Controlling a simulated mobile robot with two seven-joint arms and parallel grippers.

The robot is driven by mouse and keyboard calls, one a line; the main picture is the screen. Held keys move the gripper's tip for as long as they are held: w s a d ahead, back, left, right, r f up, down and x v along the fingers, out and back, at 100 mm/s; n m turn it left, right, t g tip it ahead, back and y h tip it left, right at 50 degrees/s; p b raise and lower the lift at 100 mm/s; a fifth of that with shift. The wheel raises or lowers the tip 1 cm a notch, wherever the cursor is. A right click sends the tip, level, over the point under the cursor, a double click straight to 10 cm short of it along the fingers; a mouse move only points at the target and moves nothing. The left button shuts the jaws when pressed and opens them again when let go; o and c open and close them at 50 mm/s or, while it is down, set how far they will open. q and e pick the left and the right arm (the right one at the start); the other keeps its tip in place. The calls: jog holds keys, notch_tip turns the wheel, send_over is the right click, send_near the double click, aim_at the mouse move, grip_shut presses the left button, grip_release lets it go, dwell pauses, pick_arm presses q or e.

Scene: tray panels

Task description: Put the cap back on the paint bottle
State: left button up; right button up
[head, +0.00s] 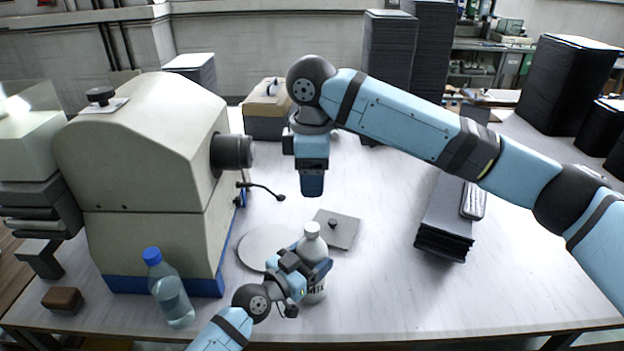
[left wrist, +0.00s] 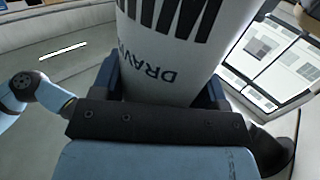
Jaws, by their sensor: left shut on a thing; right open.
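The white paint bottle (head: 312,243) stands upright near the front middle of the table. Its top is pale and narrow; I cannot tell whether that is the bare neck or a cap. My left gripper (head: 314,272) is shut around its body. In the left wrist view the bottle (left wrist: 170,60) fills the space between the blue fingers, with black stripes and dark lettering on it. My right gripper (head: 312,190) points down, open, behind and above the bottle, apart from it. No separate cap can be clearly made out.
A grey square plate with a small dark knob (head: 345,236) and a pale round disc (head: 262,250) lie beside the bottle. A large beige machine (head: 150,180) and a blue-capped water bottle (head: 172,298) are at left. A dark stack (head: 445,225) stands right; the front right is clear.

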pick_arm(q)
jog(key=o, duration=1.8)
jog(key=v, duration=1.4)
jog(key=shift+b, duration=0.4)
